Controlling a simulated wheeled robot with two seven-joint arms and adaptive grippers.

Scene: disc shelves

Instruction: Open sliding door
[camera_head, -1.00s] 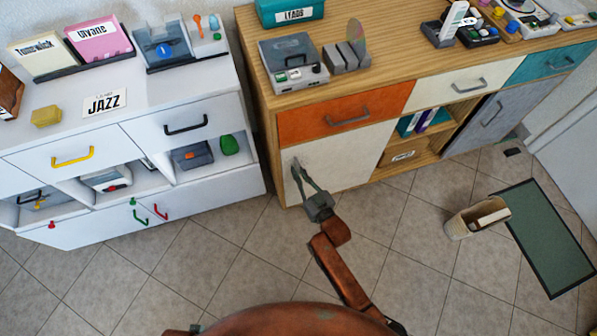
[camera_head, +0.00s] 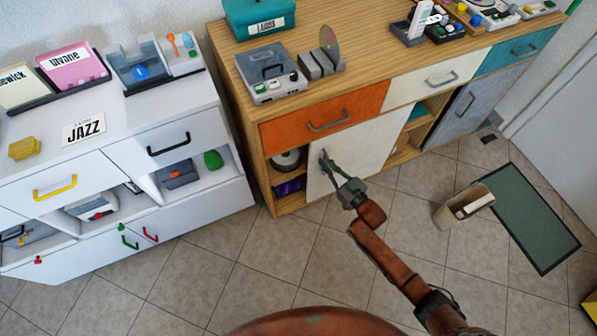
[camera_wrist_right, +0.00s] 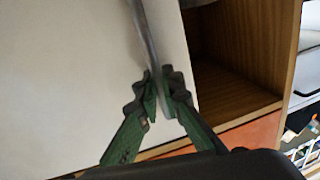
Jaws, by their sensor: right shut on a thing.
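The cream sliding door (camera_head: 366,140) is in the lower front of the wooden cabinet (camera_head: 249,123). It stands partly slid to the right, with an open compartment at its left. Its grey upright handle (camera_head: 323,155) is near its left edge. My right gripper (camera_head: 328,169) is at that handle. In the right wrist view, the green fingers of my right gripper (camera_wrist_right: 160,84) are shut around the bar of the handle (camera_wrist_right: 146,40), with the door panel (camera_wrist_right: 60,80) behind. My left gripper is not in view.
The open compartment holds a round grey item (camera_head: 287,160) and a purple item (camera_head: 289,187). An orange drawer (camera_head: 345,108) is above. A white cabinet (camera_head: 215,205) stands at the left.

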